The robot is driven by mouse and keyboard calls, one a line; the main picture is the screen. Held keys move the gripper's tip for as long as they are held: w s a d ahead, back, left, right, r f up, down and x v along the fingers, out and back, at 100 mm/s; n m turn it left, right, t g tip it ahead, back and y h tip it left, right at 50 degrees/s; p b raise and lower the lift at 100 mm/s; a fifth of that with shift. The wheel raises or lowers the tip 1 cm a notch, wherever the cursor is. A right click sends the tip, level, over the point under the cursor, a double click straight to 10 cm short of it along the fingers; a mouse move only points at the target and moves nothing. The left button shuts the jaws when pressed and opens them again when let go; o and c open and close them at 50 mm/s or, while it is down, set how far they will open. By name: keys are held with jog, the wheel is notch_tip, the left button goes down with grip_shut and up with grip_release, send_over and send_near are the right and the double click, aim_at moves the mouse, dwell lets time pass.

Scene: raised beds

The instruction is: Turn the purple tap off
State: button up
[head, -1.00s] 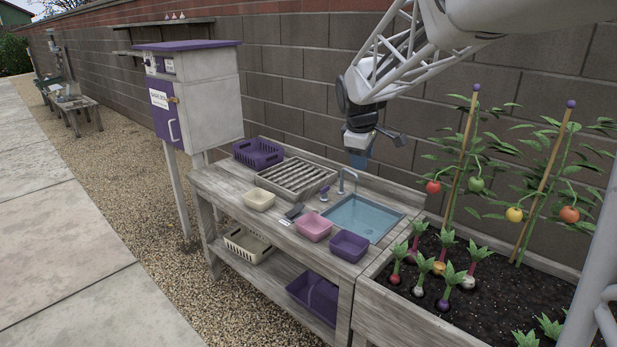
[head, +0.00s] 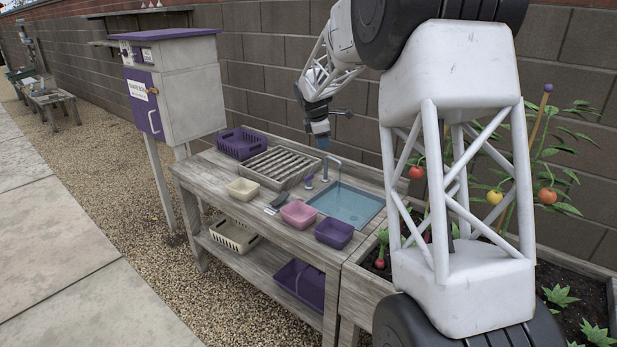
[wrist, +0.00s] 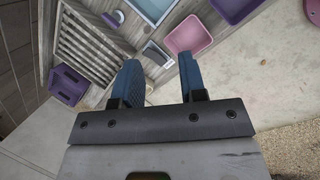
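The purple tap (head: 309,180) is a small purple handle on the bench top, just left of the sink (head: 362,209) and its grey curved spout (head: 328,162). In the wrist view a purple handle (wrist: 113,17) shows at the upper left, between the slatted rack and the sink. My gripper (head: 321,143) hangs above the back of the bench near the spout, pointing down. In the wrist view my gripper's blue fingers (wrist: 159,60) are apart with a gap between them, holding nothing. They are clear of the handle.
A slatted rack (head: 279,166) and purple basket (head: 241,143) stand at the bench's left. Cream (head: 243,189), pink (head: 298,214) and purple (head: 334,233) tubs line its front. A block wall (head: 250,60) stands behind. My arm covers much of the planter at the right.

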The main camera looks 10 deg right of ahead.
jog(key=w+a+f+n, duration=0.2)
jog(key=w+f+n, duration=0.2)
jog(key=w+f, duration=0.65)
jog(key=n, duration=0.4)
send_near(309, 176)
jog(key=f, duration=0.2)
jog(key=shift+w+a+h, duration=0.1)
jog(key=shift+w+h, duration=0.3)
jog(key=shift+w, duration=0.05)
jog(key=shift+f, duration=0.1)
jog(key=shift+x, duration=3.75)
jog(key=shift+w, duration=0.1)
grip_shut()
